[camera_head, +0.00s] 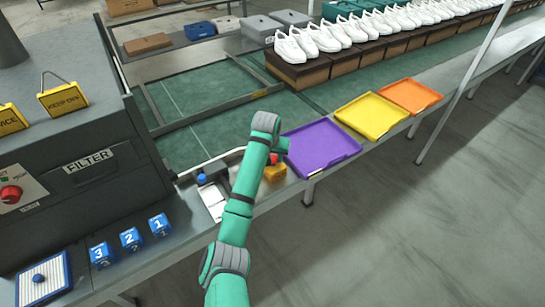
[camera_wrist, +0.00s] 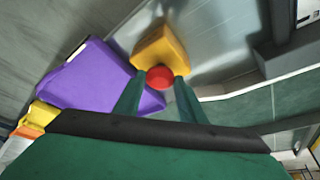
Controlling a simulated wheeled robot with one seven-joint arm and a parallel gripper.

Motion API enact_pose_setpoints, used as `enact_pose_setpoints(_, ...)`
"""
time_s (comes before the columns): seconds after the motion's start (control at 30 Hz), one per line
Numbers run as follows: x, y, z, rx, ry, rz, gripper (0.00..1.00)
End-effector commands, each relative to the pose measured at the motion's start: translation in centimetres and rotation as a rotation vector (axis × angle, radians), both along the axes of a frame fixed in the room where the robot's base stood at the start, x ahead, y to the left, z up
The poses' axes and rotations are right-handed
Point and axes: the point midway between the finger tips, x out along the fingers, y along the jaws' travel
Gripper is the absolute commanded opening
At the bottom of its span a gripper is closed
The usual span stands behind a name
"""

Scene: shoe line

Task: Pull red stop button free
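The red stop button (camera_head: 273,158) is a round red knob on top of a yellow housing (camera_head: 275,173), which stands on the grey bench left of the purple tray. In the wrist view the red button (camera_wrist: 160,77) sits between the two green fingertips of my gripper (camera_wrist: 161,82), with the yellow housing (camera_wrist: 161,50) just beyond. The fingertips come close to both sides of the button; I cannot tell whether they press on it. In the head view my arm partly covers this spot.
Purple (camera_head: 319,148), yellow (camera_head: 371,115) and orange (camera_head: 410,95) trays line the bench edge. A dark machine (camera_head: 80,130) with a red knob (camera_head: 11,194) stands left. Numbered blue blocks (camera_head: 130,239) lie in front of it. White shoes (camera_head: 322,37) stand on boxes behind.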

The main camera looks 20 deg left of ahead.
Motion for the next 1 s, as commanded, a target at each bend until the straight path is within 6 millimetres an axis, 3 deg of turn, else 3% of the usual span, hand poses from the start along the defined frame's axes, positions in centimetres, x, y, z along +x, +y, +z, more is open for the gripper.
enact_pose_setpoints(0.1, 0.0, 0.0, 0.0, 0.0, 0.0, 0.0, 0.0)
enact_pose_setpoints(0.4, 0.0, -0.1, 1.6, 0.0, -0.001, -0.001, 0.0)
enact_pose_setpoints(0.63, 0.0, 0.0, 1.8, 0.001, -0.002, -0.001, 0.0)
enact_pose_setpoints(0.67, 0.0, 0.0, 1.8, 0.001, -0.002, -0.001, 0.43)
enact_pose_setpoints(0.7, 0.0, 0.0, 1.8, 0.001, -0.003, -0.001, 0.53)
enact_pose_setpoints(1.0, 0.0, 0.0, 1.7, 0.0, -0.001, 0.0, 0.56)
